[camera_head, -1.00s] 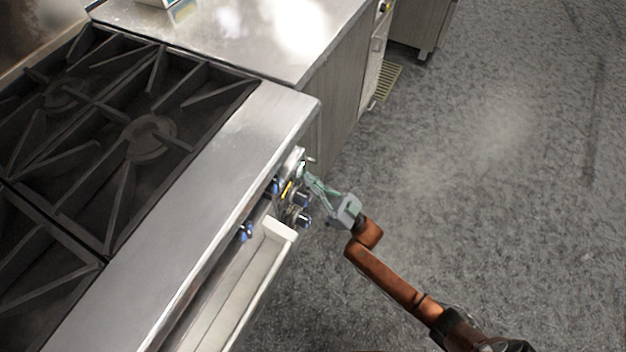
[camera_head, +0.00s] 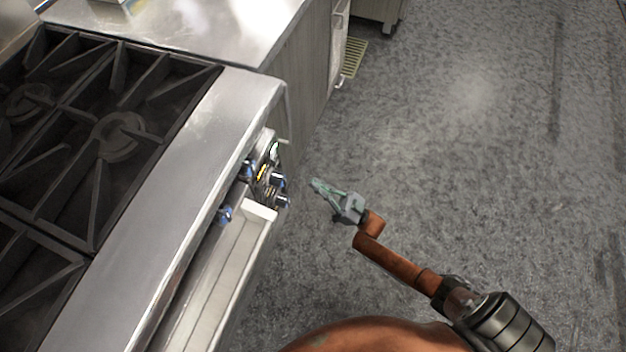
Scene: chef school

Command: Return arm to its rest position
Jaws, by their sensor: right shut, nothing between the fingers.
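My right gripper (camera_head: 318,186) shows in the head view at the end of my orange-brown right arm (camera_head: 400,268), which comes in from the lower right. Its greenish fingers are shut with nothing between them and point to the upper left. It hangs over the grey floor, apart from the stove's control knobs (camera_head: 279,190), with a clear gap to their right. My left gripper is not in view.
The stove (camera_head: 172,185) with black burner grates (camera_head: 95,150) fills the left. A pale open drawer or ledge (camera_head: 225,270) juts out below the knobs. A steel counter (camera_head: 205,28) stands behind. Open grey floor (camera_head: 480,150) lies to the right.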

